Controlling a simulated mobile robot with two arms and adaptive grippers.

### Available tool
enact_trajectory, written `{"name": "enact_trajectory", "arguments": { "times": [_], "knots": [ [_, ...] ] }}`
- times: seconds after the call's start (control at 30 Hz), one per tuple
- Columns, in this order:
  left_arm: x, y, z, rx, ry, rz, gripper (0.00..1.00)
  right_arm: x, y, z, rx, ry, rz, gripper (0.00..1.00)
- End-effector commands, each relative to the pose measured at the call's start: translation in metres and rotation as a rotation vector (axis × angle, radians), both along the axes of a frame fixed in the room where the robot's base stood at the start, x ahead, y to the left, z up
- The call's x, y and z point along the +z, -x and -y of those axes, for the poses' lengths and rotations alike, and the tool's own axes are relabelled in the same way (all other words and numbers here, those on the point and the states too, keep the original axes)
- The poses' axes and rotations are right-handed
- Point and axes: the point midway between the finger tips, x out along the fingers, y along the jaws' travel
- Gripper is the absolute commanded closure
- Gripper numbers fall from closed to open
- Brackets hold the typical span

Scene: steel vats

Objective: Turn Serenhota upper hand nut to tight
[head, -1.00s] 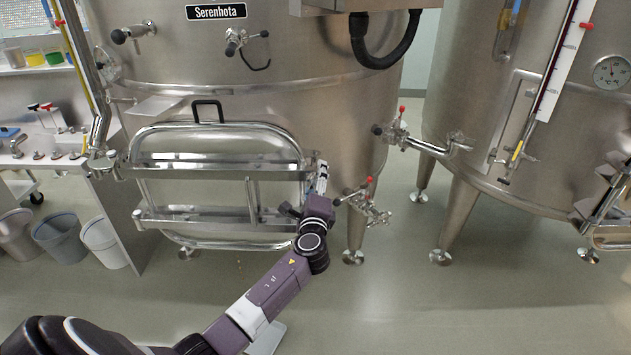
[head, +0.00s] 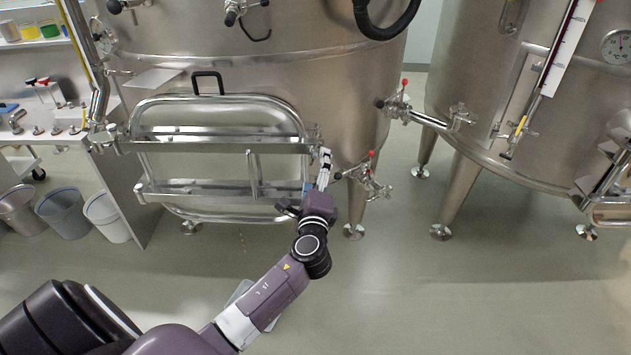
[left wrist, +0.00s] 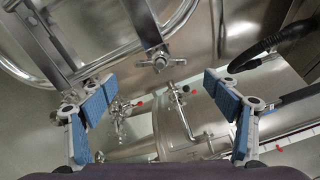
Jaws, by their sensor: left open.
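The Serenhota vat's (head: 345,80) door (head: 220,115) has an upper hand nut (head: 314,134) at its right edge, at the end of the upper crossbar; it is small and hard to make out in the head view. My left gripper (head: 325,165) is just below and to the right of it, fingers pointing up. In the left wrist view a winged metal hand nut (left wrist: 158,61), apparently the upper one, lies ahead of the gap between the open blue-padded fingers (left wrist: 159,82). The fingers are apart and hold nothing. My right gripper is not in view.
A red-handled valve (head: 368,178) sits close to the right of my left gripper. Another valve and pipe (head: 405,108) are higher up. A black hose (head: 385,25) hangs above. A second vat (head: 480,90) stands at right, and bins (head: 105,215) at left.

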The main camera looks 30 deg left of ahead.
Motion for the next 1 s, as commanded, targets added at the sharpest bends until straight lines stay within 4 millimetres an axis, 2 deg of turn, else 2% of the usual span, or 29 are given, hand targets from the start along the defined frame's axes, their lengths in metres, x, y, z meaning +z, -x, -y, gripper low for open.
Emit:
{"name": "enact_trajectory", "arguments": {
  "times": [0.1, 0.3, 0.87, 0.97, 1.0],
  "knots": [
    [-0.001, 0.018, 0.011, -0.002, 0.002, -0.001, 0.19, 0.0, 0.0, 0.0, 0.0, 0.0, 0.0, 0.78],
    [0.0, 0.033, 0.02, -0.001, -0.001, -0.001, 0.19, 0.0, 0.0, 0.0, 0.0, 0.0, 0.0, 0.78],
    [0.0, 0.034, 0.021, 0.0, -0.001, -0.001, 0.19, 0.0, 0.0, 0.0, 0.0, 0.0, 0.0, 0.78],
    [-0.013, 0.034, 0.022, -0.006, 0.018, -0.018, 0.19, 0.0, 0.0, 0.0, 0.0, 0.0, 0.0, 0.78],
    [-0.025, 0.034, 0.023, -0.011, 0.037, -0.035, 0.19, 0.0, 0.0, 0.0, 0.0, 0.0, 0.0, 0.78]
  ]
}}
